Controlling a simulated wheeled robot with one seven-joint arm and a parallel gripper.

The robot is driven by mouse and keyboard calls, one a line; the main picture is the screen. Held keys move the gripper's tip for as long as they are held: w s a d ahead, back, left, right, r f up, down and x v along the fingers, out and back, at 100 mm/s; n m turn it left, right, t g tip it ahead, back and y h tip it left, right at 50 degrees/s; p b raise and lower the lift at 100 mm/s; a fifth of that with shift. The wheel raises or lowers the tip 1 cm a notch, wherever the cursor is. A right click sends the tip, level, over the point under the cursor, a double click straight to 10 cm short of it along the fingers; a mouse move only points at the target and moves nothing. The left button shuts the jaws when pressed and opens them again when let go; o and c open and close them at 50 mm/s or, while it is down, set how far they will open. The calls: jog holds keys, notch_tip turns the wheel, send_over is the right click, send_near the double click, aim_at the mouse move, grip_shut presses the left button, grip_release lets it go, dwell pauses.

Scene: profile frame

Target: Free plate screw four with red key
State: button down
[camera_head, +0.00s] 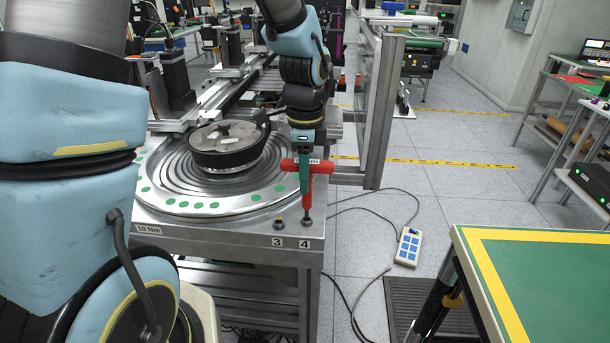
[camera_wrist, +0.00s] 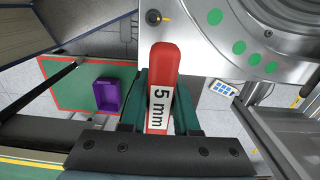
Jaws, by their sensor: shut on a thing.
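The red key (camera_head: 322,168) is a T-handled hex key. Its red crossbar lies level between the green fingers of my gripper (camera_head: 304,176), and its shank points down. In the wrist view the red handle, marked "5 mm" (camera_wrist: 162,62), shows between the fingers of my gripper (camera_wrist: 160,105). Plate screw four (camera_head: 306,221) is a dark head at the plate's front right corner, behind the "4" label. The key's lower end is right over it and looks to meet it; whether it is seated I cannot tell.
The round grooved plate (camera_head: 230,208) with green dots and a dark round part (camera_head: 228,150) lies left of the key. A metal frame post (camera_head: 384,110) stands close on the right. A green table (camera_head: 545,290) is at front right. A purple bin (camera_wrist: 108,95) shows in the wrist view.

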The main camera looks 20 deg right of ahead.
jog(key=shift+f+b, duration=0.5)
jog(key=shift+f, duration=0.35)
dwell(0.3)
jog(key=n, duration=0.4)
jog(key=shift+s, duration=0.1)
jog(key=n, duration=1.1)
jog(key=shift+s, duration=0.15)
jog(key=shift+r+p, duration=2.5)
jog(key=shift+r, duration=0.45)
